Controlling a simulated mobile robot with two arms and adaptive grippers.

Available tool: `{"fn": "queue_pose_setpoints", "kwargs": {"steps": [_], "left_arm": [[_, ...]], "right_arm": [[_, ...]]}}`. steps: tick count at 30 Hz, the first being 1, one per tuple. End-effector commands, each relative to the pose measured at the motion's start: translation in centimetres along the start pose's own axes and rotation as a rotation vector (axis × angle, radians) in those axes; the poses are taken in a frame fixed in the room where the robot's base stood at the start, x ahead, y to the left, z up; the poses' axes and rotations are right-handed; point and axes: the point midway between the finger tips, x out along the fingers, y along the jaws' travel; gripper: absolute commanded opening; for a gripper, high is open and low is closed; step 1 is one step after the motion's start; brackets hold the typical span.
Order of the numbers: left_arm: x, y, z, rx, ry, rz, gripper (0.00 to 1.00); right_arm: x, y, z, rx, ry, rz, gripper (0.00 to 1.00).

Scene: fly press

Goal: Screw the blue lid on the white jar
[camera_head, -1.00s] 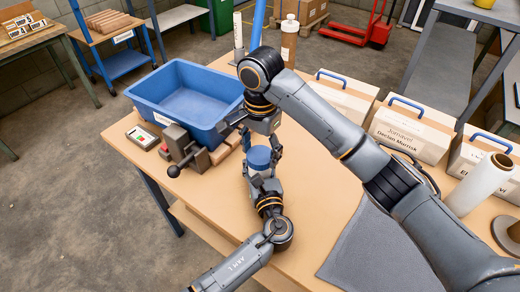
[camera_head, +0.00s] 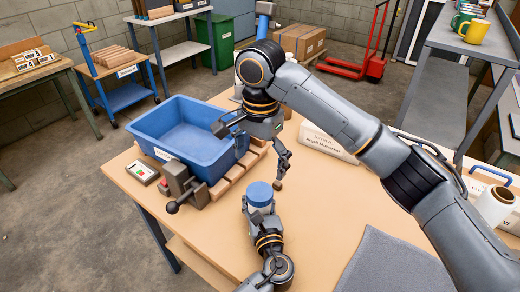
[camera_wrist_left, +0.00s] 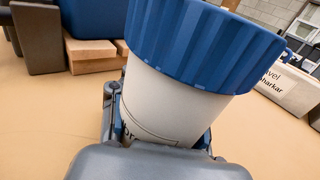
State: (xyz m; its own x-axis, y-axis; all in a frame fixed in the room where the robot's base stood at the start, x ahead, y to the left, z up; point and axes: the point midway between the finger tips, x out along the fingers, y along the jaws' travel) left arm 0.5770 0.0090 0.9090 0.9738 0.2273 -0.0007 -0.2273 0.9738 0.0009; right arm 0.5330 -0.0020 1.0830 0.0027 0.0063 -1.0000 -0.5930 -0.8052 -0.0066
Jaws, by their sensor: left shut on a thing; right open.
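The white jar (camera_head: 262,207) stands at the middle of the table, with the blue lid (camera_head: 259,192) on its top. My left gripper (camera_head: 258,211) is shut on the jar below the lid. The left wrist view shows the white jar wall (camera_wrist_left: 168,100) between the fingers and the ribbed blue lid (camera_wrist_left: 205,45) over the jar mouth, in line with it. How tightly the lid is screwed cannot be told. My right gripper (camera_head: 248,157) is open and empty, above and behind the jar, apart from the lid, with its fingers spread wide.
A blue bin (camera_head: 160,133) stands on wooden slats at the table's back left, close to my right gripper. A vise-like metal block (camera_head: 180,182) and a small device (camera_head: 142,171) are beside it. A grey mat (camera_head: 385,262) lies at right; white boxes (camera_head: 325,142) line the back.

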Motion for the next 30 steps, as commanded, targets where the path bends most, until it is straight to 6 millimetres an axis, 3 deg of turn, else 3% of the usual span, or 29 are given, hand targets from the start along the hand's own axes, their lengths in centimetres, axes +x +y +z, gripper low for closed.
{"fn": "queue_pose_setpoints", "kwargs": {"steps": [6, 17, 18, 24, 30], "left_arm": [[0.0, 0.0, -0.1, 0.001, 0.001, 0.000, 0.00], [0.0, 0.0, -0.1, 0.001, 0.001, 0.000, 0.00], [0.0, 0.0, -0.1, 0.001, 0.001, 0.000, 0.30], [0.0, 0.0, 0.0, 0.001, 0.000, 0.000, 0.71], [0.0, 0.0, 0.0, 0.000, 0.000, 0.000, 0.73]], "right_arm": [[-3.0, 0.0, 0.0, 0.001, 0.002, 0.000, 0.91], [-3.6, 0.0, 0.0, 0.001, -0.001, 0.001, 0.91], [-3.6, 0.0, 0.0, 0.001, -0.001, 0.001, 0.91], [-3.6, 0.0, 0.0, 0.001, -0.001, 0.001, 0.91], [-3.6, 0.0, 0.0, 0.001, -0.001, 0.001, 0.91]]}}
